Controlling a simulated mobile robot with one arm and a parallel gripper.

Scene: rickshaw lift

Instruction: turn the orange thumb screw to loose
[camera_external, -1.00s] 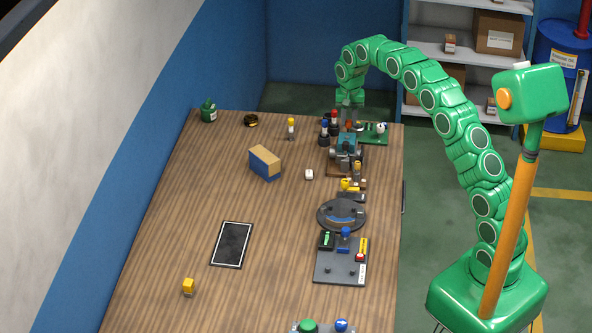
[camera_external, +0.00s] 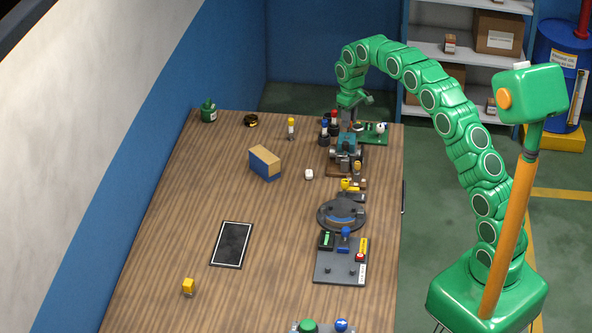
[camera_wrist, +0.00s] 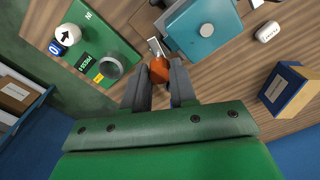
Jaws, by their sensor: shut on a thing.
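The orange thumb screw (camera_wrist: 159,70) shows in the wrist view between the two dark fingers of my gripper (camera_wrist: 159,84). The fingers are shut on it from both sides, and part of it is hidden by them. A teal block (camera_wrist: 205,28) with a round grey cap lies just beyond the screw, with a small metal piece between them. In the outside view my gripper (camera_external: 347,114) is low at the far right of the table, by the teal device (camera_external: 347,146). The screw cannot be made out there.
A green panel (camera_wrist: 100,52) with a white knob and a grey ring is close left of the fingers. A white cube (camera_wrist: 267,32) and a blue and tan block (camera_wrist: 288,88) are to the right. Dark, coloured-top pieces (camera_external: 324,138) stand close by.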

